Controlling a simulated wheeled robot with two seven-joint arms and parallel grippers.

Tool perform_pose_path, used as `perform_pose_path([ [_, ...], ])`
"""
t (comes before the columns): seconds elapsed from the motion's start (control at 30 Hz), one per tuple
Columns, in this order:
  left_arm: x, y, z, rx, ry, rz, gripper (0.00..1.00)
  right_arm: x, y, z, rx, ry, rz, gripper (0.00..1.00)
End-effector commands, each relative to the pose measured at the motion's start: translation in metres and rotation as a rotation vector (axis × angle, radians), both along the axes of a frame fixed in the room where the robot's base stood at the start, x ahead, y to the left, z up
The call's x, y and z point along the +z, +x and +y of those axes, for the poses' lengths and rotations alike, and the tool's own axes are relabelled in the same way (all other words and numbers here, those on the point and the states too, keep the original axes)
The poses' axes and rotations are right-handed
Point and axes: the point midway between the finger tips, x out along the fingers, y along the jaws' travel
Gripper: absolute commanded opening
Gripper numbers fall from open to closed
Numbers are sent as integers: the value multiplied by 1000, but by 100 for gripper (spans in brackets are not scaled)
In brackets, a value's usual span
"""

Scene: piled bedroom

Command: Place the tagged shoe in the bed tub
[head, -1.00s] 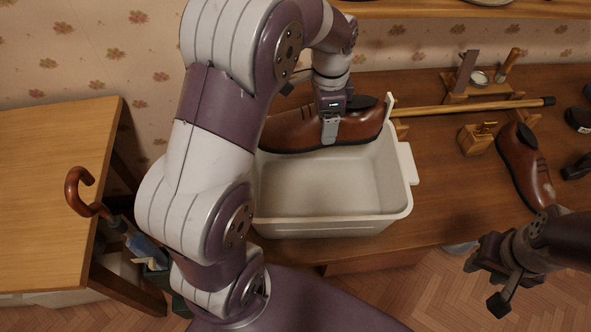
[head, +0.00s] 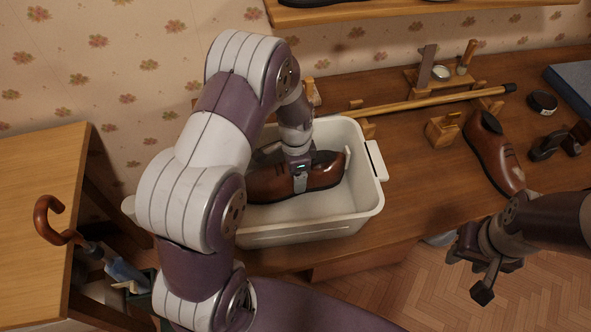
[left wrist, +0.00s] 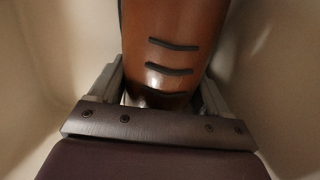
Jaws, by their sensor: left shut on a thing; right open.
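A brown leather shoe (head: 322,172) is inside the white tub (head: 300,232) on the wooden desk, low between its walls. My left gripper (head: 300,182) reaches down into the tub and is shut on the shoe across its middle. In the left wrist view the shoe (left wrist: 172,38) lies between the two fingers, with dark lace bars on top and pale tub walls on both sides. I see no tag on it, and cannot tell whether its sole touches the tub floor. My right gripper (head: 475,270) is open and empty, in front of the desk at the lower right.
Another brown shoe (head: 492,152) lies on the desk (head: 420,190) right of the tub. A wooden block (head: 443,130), a long cane (head: 430,101) and a blue book (head: 573,85) are further back. A side table (head: 40,210) with a hooked umbrella handle (head: 47,215) stands left.

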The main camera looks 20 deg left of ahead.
Motion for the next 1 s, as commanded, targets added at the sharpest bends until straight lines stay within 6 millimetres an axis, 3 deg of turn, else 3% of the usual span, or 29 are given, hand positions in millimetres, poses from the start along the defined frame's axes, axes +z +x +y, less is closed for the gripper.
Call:
perform_pose_path([
  [0.03,-1,0,0,0,0,0,80,-1,0,0,0,0,0,43],
  [0.07,-1,0,0,0,0,0,87,0,0,0,0,0,0,43],
  [0.43,9,1,0,0,0,-4,87,0,0,0,0,0,0,43],
  [0.8,98,1,0,0,0,-4,87,-3,0,0,0,0,0,43],
  [1.0,120,0,0,0,1,-1,87,-3,0,0,0,0,0,43],
])
